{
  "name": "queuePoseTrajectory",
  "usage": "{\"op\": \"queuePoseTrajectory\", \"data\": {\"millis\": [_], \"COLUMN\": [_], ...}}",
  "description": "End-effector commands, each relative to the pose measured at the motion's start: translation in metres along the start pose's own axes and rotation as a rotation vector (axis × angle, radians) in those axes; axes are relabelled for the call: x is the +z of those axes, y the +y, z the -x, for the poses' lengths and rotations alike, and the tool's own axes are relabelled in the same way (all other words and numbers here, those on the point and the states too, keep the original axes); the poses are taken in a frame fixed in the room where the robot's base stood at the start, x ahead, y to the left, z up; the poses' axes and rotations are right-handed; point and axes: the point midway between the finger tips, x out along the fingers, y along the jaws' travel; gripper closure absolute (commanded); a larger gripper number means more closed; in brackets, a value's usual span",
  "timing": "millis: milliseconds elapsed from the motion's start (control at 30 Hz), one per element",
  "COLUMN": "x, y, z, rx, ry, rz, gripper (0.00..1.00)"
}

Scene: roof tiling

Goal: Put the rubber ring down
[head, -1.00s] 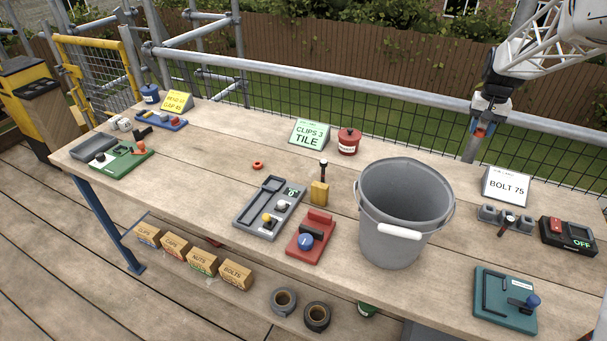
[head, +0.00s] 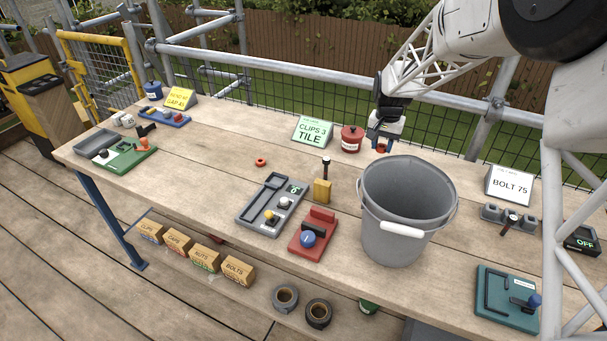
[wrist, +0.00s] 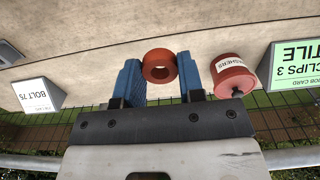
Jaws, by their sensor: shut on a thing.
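My gripper (wrist: 160,84) is shut on a red-orange rubber ring (wrist: 149,66), which sits between its two blue fingers in the wrist view. In the head view my gripper (head: 381,147) is at the back of the bench, just behind the grey bucket and right of the red washers pot; the held ring shows as a small red spot there. Another orange-red ring (head: 261,162) lies flat on the bench, left of the middle.
The grey bucket (head: 400,240) stands right of centre. The red washers pot (head: 351,139) and the green clips card (head: 313,131) are left of my gripper. A white bolt card (head: 509,186) stands at the right. Bare wood lies around the loose ring.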

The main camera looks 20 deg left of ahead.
Motion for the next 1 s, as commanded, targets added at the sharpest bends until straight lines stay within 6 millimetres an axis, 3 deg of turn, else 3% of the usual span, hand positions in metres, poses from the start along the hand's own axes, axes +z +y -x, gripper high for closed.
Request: {"op": "queuePoseTrajectory", "data": {"millis": [200, 400, 600, 1000], "x": [0.031, 0.05, 0.057, 0.057], "y": [-0.049, -0.075, -0.085, -0.085], "z": [-0.018, -0.029, -0.032, -0.035], "rx": [0.0, 0.0, 0.0, 0.0], "ry": [0.0, 0.0, 0.0, 0.0], "rz": [0.004, 0.002, 0.001, 0.0], "gripper": [0.86, 0.86, 0.86, 0.86]}}
